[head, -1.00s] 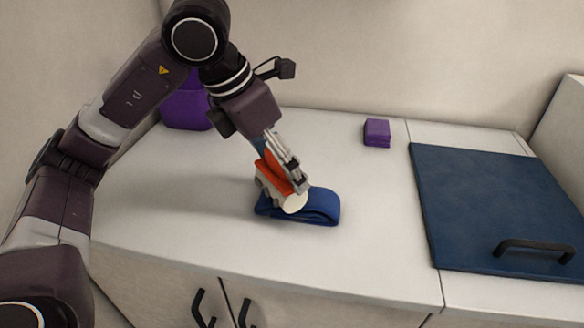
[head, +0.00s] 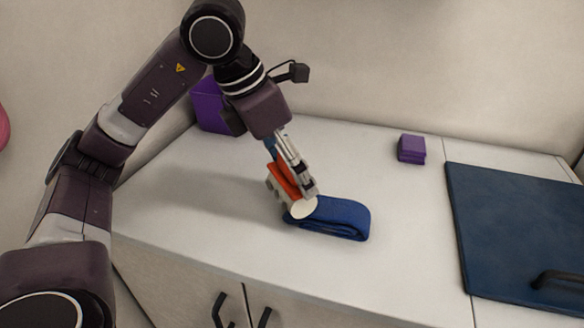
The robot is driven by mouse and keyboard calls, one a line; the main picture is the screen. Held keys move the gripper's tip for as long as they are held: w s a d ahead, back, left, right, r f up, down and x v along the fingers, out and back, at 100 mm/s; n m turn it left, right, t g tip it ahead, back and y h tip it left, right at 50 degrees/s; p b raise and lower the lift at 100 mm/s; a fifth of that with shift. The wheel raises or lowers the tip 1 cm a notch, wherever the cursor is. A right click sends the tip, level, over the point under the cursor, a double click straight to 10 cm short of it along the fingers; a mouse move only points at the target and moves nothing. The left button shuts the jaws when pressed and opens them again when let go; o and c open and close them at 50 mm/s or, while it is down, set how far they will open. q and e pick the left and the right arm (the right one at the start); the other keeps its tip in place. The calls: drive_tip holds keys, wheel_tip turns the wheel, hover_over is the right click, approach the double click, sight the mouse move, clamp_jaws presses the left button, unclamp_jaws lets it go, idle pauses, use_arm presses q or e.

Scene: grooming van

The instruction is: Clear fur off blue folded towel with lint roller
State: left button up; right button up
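The blue folded towel (head: 343,217) lies on the white counter near its front edge. My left gripper (head: 298,186) comes down from above and is shut on the lint roller, whose orange handle (head: 282,180) shows between the fingers. The roller's white round end (head: 303,208) is at the left end of the towel and appears to touch it; the exact contact is hidden. I cannot make out any fur on the towel at this size. My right gripper is not in view.
A small purple block (head: 411,149) sits at the back of the counter (head: 200,215). A larger purple container (head: 209,108) stands behind my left arm. A dark blue panel with a black handle (head: 515,230) lies on the right. The counter left of the towel is clear.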

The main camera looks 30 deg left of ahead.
use_arm(q)
wheel_tip(320, 180, up, 6)
drive_tip(key=p, duration=0.4)
drive_tip(key=shift+f+p, duration=0.25)
drive_tip(key=shift+p, duration=0.05)
drive_tip(key=shift+r, duration=0.2)
wheel_tip(320, 180, up, 3)
drive_tip(key=p, duration=0.3)
